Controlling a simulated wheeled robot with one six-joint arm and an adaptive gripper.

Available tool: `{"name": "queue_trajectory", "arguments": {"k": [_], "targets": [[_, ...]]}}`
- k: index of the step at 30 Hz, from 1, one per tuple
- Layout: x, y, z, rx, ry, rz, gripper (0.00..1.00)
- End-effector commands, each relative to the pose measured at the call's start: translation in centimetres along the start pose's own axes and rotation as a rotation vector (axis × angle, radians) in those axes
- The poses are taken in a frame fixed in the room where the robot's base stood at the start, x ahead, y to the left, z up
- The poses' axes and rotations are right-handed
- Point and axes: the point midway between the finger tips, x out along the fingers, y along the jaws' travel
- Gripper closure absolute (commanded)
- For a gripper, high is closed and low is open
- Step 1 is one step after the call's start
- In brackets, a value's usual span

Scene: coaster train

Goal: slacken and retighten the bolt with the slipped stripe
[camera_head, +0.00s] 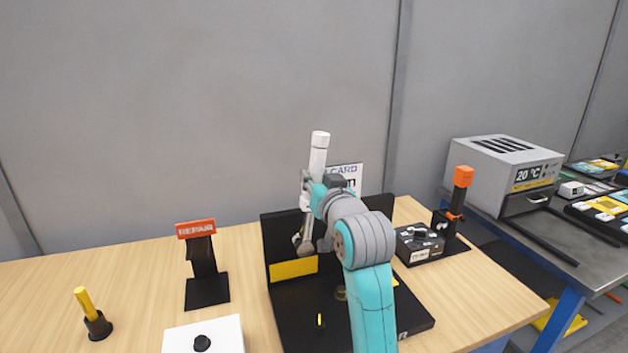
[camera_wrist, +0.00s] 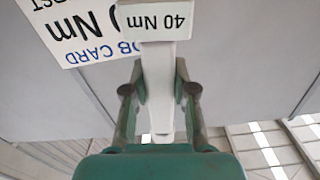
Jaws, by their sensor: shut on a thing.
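My gripper (camera_head: 309,190) is shut on a torque wrench (camera_head: 319,150) with a white handle, held almost upright above the black fixture (camera_head: 290,322). In the wrist view the wrench (camera_wrist: 158,85) stands between my two fingers and bears a "40 Nm" label. The wrench's grey lower end (camera_head: 304,246) hangs in front of the fixture's back panel, above a yellow block (camera_head: 293,268). A job card (camera_head: 347,176) stands behind, partly hidden by my arm; it also shows upside down in the wrist view (camera_wrist: 75,28). I cannot make out the bolt with the slipped stripe.
A red "REPAIR" sign stand (camera_head: 205,285), a yellow stick in a black holder (camera_head: 97,325) and a white box with a black knob (camera_head: 218,335) are at left. A black box (camera_head: 418,246) and an orange-topped post (camera_head: 462,180) stand right. Bare table lies at far left.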

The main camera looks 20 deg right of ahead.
Motion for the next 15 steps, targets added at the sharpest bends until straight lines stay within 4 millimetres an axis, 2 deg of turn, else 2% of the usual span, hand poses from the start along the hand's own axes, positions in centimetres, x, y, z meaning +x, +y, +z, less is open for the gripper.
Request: {"name": "queue_trajectory", "arguments": {"k": [15], "targets": [[-0.05, 0.93, -0.20, 0.052, 0.005, -0.001, 1.00]]}}
